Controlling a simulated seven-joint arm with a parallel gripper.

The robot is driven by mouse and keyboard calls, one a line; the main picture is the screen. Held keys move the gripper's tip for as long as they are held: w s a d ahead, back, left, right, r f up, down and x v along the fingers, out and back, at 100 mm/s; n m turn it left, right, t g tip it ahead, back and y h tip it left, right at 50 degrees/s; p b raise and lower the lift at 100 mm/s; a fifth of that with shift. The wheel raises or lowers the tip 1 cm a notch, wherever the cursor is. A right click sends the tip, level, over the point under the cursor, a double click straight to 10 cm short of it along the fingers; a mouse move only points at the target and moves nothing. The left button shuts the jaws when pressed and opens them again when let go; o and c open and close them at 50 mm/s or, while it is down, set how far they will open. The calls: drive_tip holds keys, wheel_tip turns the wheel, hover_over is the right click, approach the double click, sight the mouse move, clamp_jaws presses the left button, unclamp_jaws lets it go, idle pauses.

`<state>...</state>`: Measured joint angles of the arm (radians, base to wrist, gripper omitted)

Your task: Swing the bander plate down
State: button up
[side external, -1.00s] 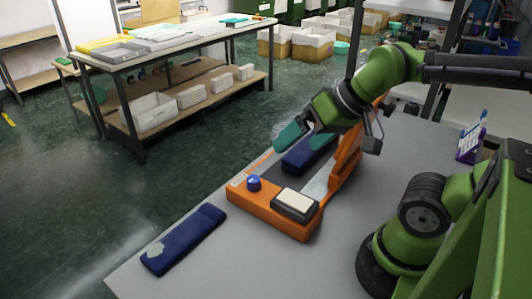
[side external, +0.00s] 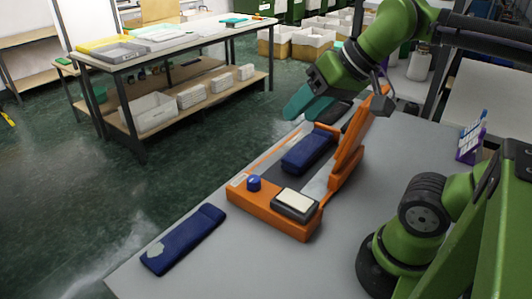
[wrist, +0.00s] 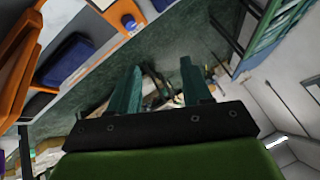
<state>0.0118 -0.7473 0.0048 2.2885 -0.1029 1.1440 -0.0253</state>
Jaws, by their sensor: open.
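The orange bander (side external: 262,210) sits on the grey table, with a blue knob (side external: 254,183) and a pale pad (side external: 295,202) at its near end. Its orange plate (side external: 347,152) stands raised along the right side. A folded dark blue knit piece (side external: 307,152) lies in the bander's bed. My gripper (side external: 304,108) is open and empty, in the air beyond the far end of the bander, left of the raised plate's top. In the wrist view, the teal fingers (wrist: 158,90) are apart with nothing between them; the plate (wrist: 18,60) and the blue piece (wrist: 66,58) are at the left.
Another folded blue piece (side external: 184,238) with a pale patch lies on the table left of the bander. A small purple and white stand (side external: 470,144) is at the table's right edge. The grey table (side external: 340,262) is clear in front. A workbench (side external: 165,47) stands across the floor.

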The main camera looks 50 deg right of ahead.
wheel_tip(320, 180, up, 6)
drive_tip(key=shift+d+r, duration=0.1)
drive_tip(key=shift+r, duration=0.05)
drive_tip(key=c, duration=0.5)
drive_tip(key=shift+n+g+h, duration=0.5)
drive_tip(key=shift+g+h, duration=0.3)
drive_tip(key=d, duration=0.2)
drive_tip(key=d+f, duration=0.1)
drive_tip(key=d, duration=0.2)
drive_tip(key=shift+s+d, duration=0.1)
drive_tip(key=shift+d, duration=0.2)
clamp_jaws()
drive_tip(key=s+d+n+g, duration=0.1)
drive_tip(key=s+d+g, duration=0.25)
drive_tip(key=d, duration=0.45)
drive_tip(key=s+d+n+g, duration=0.2)
drive_tip(key=s+d, duration=0.3)
drive_tip(key=d, duration=0.2)
wheel_tip(320, 180, down, 14)
drive_tip(key=shift+s+d, duration=0.25)
